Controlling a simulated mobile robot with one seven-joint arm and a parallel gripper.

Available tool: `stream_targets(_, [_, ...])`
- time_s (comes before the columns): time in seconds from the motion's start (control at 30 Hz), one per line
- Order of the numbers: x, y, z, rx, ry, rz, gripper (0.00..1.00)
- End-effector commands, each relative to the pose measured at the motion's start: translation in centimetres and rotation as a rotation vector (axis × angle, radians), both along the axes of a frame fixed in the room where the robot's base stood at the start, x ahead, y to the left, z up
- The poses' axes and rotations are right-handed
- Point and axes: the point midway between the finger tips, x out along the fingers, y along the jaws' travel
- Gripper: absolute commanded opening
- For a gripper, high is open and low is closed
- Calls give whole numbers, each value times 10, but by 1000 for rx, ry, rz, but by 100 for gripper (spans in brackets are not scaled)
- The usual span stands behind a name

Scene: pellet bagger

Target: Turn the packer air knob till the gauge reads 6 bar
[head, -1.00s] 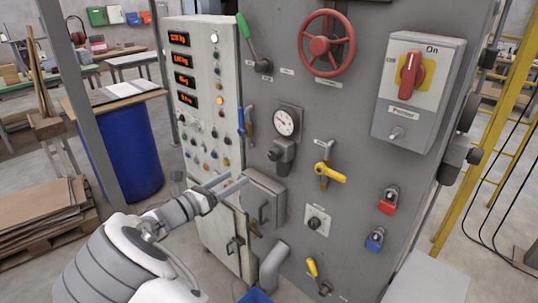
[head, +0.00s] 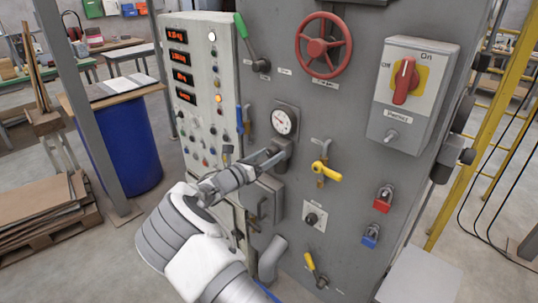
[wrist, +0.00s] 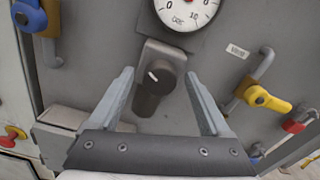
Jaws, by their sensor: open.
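The round white pressure gauge (head: 284,121) is on the grey machine panel; its lower part shows at the top of the wrist view (wrist: 187,10). I cannot read its needle surely. Below it is the dark round air knob (wrist: 160,77) on a grey regulator body, with a white mark pointing up and left in the wrist view. My gripper (wrist: 159,76) is open, its two fingers on either side of the knob in that view, with no visible contact. In the head view my gripper (head: 270,157) is just below the gauge and partly covers the regulator.
A yellow-handled valve (head: 327,172) is right of the regulator. A grey box with a handle (head: 265,202) is just below my gripper. A blue lever (head: 240,120) is to the left. A red handwheel (head: 323,45) and the packer switch box (head: 413,92) are higher up.

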Motion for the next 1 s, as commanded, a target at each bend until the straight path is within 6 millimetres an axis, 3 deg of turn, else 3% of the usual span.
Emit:
stream_targets(0.17, [0,0,0,0,0,0,81])
stream_targets(0.2, [0,0,0,0,0,0,78])
stream_targets(0.63, [0,0,0,1,1,0,0])
stream_targets(1.0, [0,0,-3,44,-33,0,0])
